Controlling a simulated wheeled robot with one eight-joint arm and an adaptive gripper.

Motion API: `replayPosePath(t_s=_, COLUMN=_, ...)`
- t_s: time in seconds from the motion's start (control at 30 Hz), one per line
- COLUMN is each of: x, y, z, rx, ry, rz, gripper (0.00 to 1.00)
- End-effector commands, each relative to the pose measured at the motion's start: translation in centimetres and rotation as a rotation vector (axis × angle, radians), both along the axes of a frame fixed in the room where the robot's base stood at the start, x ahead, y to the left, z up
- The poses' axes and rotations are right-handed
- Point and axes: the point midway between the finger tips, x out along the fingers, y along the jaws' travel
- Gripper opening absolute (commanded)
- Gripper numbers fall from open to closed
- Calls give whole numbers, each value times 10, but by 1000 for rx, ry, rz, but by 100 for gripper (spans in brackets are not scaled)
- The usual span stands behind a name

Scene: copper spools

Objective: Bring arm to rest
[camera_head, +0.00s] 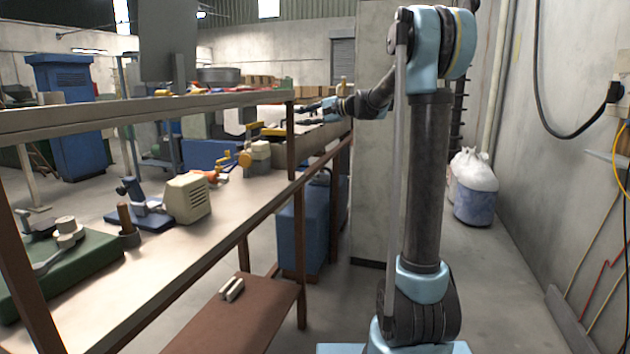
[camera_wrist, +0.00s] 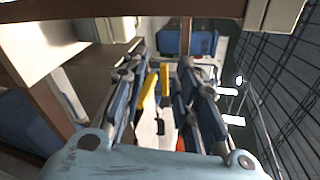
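My arm stands upright at the right of the head view, with its forearm reaching left at the top. My gripper (camera_head: 304,113) points left beside the end of the upper shelf, above the far part of the workbench (camera_head: 160,262). In the wrist view, the two blue-grey fingers of my gripper (camera_wrist: 164,72) stand apart. Nothing is visibly held between them. A yellow part (camera_wrist: 149,92) shows behind the gap, near the left finger; I cannot tell exactly what it belongs to.
The upper shelf (camera_head: 140,111) and brown posts (camera_head: 291,150) are close to my gripper. A beige box (camera_head: 187,198) and a brown cylinder (camera_head: 125,219) stand on the bench. A concrete pillar (camera_head: 369,200) stands behind my arm. White bags (camera_head: 474,172) sit by the right wall; floor between is clear.

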Motion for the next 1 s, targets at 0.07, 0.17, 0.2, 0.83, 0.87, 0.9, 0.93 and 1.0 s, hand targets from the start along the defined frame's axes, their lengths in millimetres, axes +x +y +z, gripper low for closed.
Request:
replayPosePath(t_s=0.07, x=-13, y=-13, z=1, rx=7, ry=33, rz=-35, gripper=28)
replayPosePath(t_s=0.17, x=-31, y=-23, z=-4, rx=-20, ry=44, rz=-49, gripper=28)
replayPosePath(t_s=0.2, x=-39, y=-26, z=-7, rx=-38, ry=44, rz=-51, gripper=28)
replayPosePath(t_s=0.83, x=-238, y=-95, z=-131, rx=-593, ry=-64, rz=84, gripper=28)
replayPosePath(t_s=0.87, x=-248, y=-99, z=-138, rx=-621, ry=-69, rz=93, gripper=28)
replayPosePath(t_s=0.9, x=-261, y=-104, z=-148, rx=-659, ry=-73, rz=107, gripper=28)
replayPosePath(t_s=0.93, x=-271, y=-109, z=-155, rx=-687, ry=-77, rz=117, gripper=28)
replayPosePath(t_s=1.0, x=-293, y=-119, z=-173, rx=-752, ry=-85, rz=142, gripper=28)
